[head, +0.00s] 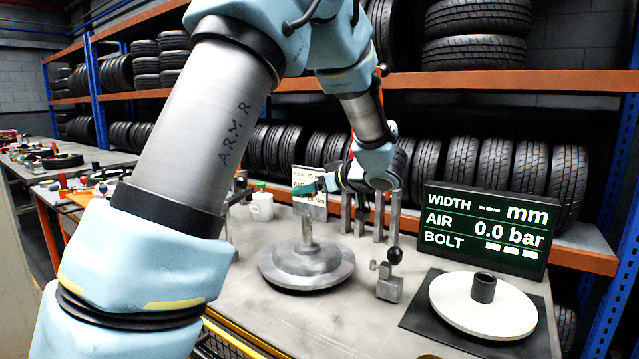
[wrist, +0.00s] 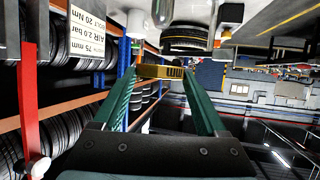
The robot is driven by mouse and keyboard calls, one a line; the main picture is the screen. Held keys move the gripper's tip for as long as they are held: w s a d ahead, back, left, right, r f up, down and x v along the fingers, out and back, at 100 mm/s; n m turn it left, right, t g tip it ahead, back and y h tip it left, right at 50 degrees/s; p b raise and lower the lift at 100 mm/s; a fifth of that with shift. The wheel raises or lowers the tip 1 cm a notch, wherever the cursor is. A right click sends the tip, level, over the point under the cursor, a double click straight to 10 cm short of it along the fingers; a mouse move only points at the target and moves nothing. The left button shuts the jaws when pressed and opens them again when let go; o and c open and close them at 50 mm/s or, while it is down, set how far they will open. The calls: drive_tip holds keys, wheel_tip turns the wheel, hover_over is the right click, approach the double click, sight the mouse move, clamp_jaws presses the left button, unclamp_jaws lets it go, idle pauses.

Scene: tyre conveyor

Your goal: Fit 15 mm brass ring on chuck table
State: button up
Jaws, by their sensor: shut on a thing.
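My gripper (head: 303,190) has green fingers and is above the bench at the back, beside the sign. In the wrist view its fingers (wrist: 160,78) are shut on a brass ring (wrist: 160,71) with dark markings on its side. The ring is hard to make out in the head view. The chuck table (head: 335,272) is a round grey metal plate with a stepped middle and an upright post (head: 307,230). My gripper is above the post's top and apart from it.
A white disc (head: 460,308) with a dark hub lies on a black mat at right. A display (head: 485,230) reads "WIDTH --- mm, AIR 0.0 bar". A black-knobbed lever block (head: 389,286) and several metal posts (head: 346,212) stand nearby. A white tub (head: 261,208) is at back left.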

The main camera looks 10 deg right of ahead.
sight(311, 242)
drive_tip(key=shift+w+d+f, duration=0.15)
drive_tip(key=shift+w, duration=0.1)
wheel_tip(311, 242, down, 3)
drive_tip(key=b, duration=0.4)
drive_tip(key=shift+s+p, duration=0.2)
drive_tip(key=shift+p, duration=0.6)
idle(1.4)
drive_tip(key=shift+f+b, duration=2.3)
drive_tip(key=shift+f, duration=3.1)
